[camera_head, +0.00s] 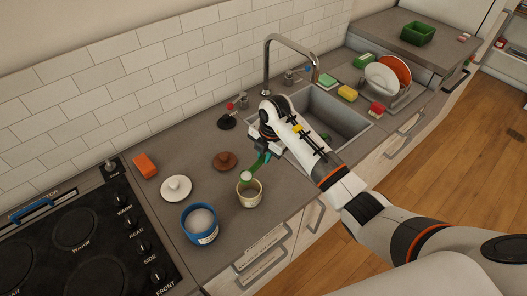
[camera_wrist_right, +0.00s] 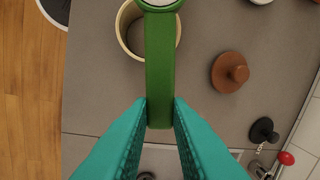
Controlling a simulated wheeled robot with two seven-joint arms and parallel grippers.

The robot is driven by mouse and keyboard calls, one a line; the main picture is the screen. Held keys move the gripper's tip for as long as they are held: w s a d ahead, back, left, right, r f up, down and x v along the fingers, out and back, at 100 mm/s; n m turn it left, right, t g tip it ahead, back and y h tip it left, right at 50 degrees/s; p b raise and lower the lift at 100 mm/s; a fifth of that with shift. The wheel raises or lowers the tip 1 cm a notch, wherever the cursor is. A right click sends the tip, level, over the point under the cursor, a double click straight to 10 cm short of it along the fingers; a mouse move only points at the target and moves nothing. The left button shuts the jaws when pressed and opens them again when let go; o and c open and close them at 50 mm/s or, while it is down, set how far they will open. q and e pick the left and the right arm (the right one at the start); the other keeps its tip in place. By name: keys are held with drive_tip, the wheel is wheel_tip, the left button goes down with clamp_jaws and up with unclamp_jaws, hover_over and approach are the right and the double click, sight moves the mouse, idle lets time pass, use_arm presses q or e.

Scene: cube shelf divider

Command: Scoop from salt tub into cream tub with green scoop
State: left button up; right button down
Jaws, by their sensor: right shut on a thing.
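The blue salt tub (camera_head: 199,236) stands open on the counter with white salt inside. The cream tub (camera_head: 249,199) stands open to its right; it also shows in the wrist view (camera_wrist_right: 124,42). My right gripper (camera_head: 264,153) is shut on the handle of the green scoop (camera_head: 257,165). In the wrist view its teal fingers (camera_wrist_right: 160,108) pinch the handle (camera_wrist_right: 160,75). The scoop's bowl is over the cream tub's rim area and holds something white. The bowl is cut off by the wrist view's top edge. The left gripper is not in view.
A white lid (camera_head: 176,187) and a brown lid (camera_head: 225,160) lie behind the tubs. An orange block (camera_head: 145,165) lies near the wall. The stove (camera_head: 80,245) is at left. The sink (camera_head: 335,120) with its faucet (camera_head: 268,60) and a dish rack (camera_head: 395,95) are at right.

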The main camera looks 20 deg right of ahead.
drive_tip(key=f+t+y+b, duration=0.1)
drive_tip(key=t+y+b, duration=0.3)
drive_tip(key=b, duration=0.6)
drive_tip(key=s+d+f+t+y+b, duration=0.1)
drive_tip(key=t+y+b, duration=0.3)
drive_tip(key=t+b, duration=0.4)
drive_tip(key=s+f+t+y+b, duration=0.1)
drive_tip(key=t+b, duration=0.4)
drive_tip(key=b, duration=0.7)
drive_tip(key=shift+s+d+f+t+y, duration=0.2)
drive_tip(key=shift+f+y, duration=0.25)
drive_tip(key=shift+y, duration=0.25)
drive_tip(key=shift+s+d+f+t+y, duration=0.1)
drive_tip(key=shift+d+f+t+y, duration=0.1)
drive_tip(key=shift+f+y, duration=0.35)
drive_tip(key=shift+r+t+b, duration=0.35)
drive_tip(key=shift+t+b, duration=0.05)
drive_tip(key=shift+b, duration=0.55)
drive_tip(key=shift+y, duration=0.35)
